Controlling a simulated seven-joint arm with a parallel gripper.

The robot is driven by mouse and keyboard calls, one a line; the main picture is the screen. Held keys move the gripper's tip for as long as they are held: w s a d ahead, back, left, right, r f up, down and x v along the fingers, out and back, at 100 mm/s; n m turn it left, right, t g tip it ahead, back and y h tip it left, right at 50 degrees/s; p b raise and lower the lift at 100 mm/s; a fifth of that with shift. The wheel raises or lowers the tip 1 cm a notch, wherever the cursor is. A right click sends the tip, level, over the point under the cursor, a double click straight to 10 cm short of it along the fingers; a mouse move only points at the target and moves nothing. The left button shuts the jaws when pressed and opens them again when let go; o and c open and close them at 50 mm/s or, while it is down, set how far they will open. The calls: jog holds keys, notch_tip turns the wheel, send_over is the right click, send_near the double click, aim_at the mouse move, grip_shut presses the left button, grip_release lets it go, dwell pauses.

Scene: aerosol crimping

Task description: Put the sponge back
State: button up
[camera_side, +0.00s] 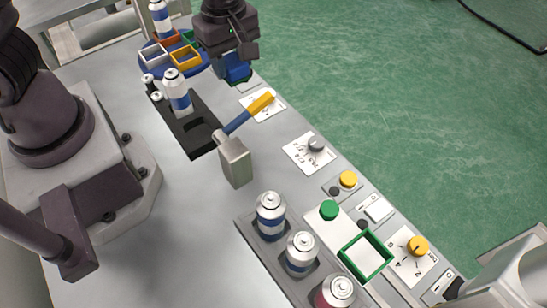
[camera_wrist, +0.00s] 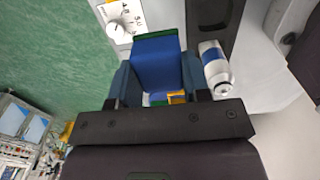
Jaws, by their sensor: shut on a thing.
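My gripper (camera_side: 236,62) is at the top middle of the side view, above the table's right edge. It is shut on a blue block with a green edge, which I take to be the sponge (camera_side: 238,75). In the wrist view the sponge (camera_wrist: 157,60) sits between the two fingers of my gripper (camera_wrist: 156,78), its green edge away from the palm. In the side view the gripper hides part of it. A round blue tray (camera_side: 203,69) with coloured square frames is just left of the gripper. I cannot tell which spot is the sponge's own.
A black holder (camera_side: 205,151) carries a can (camera_side: 178,95) and has an empty recess. A hammer (camera_side: 235,162) with a blue and yellow handle lies beside it. Several cans stand in a grey rack (camera_side: 247,232) in front. Dials and buttons line the right edge.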

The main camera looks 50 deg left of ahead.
jog(key=d+r, duration=0.1)
jog(key=d, duration=1.3)
send_over(278, 169)
notch_tip(278, 169, down, 10)
jog(key=shift+f, duration=2.45)
jog(key=shift+f, duration=0.15)
jog(key=o, duration=1)
jog(key=shift+o, duration=0.2)
notch_tip(278, 169, up, 12)
jog(key=shift+r, duration=0.25)
